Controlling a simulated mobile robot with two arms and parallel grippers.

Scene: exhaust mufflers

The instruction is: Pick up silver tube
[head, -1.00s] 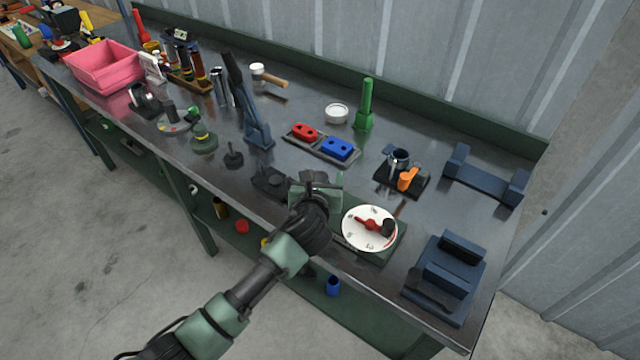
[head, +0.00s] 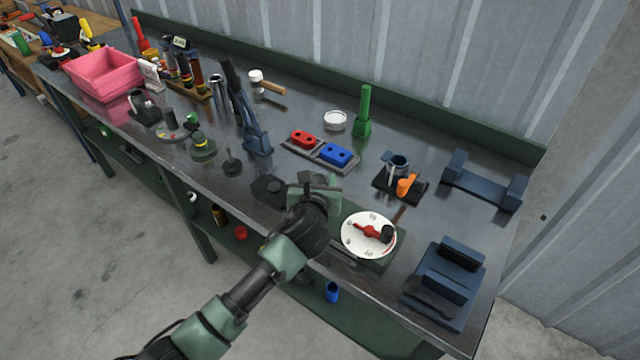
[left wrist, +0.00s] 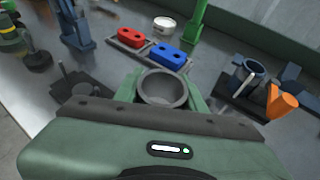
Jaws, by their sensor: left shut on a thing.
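In the left wrist view a grey, round, hollow silver tube (left wrist: 163,88) stands with its open top facing the camera, between the green fingers of my left gripper (left wrist: 162,98). The fingers are shut on it. I cannot tell whether the tube's bottom touches the bench. My right gripper is in neither view.
On the metal bench (head: 420,275), a dial (head: 369,234) stands right of my gripper and a dark fixture (head: 268,190) left. Behind are a tray with red (head: 303,139) and blue blocks (head: 335,155) and a green post (head: 363,112). An orange part (head: 405,186) and blue stands are right.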

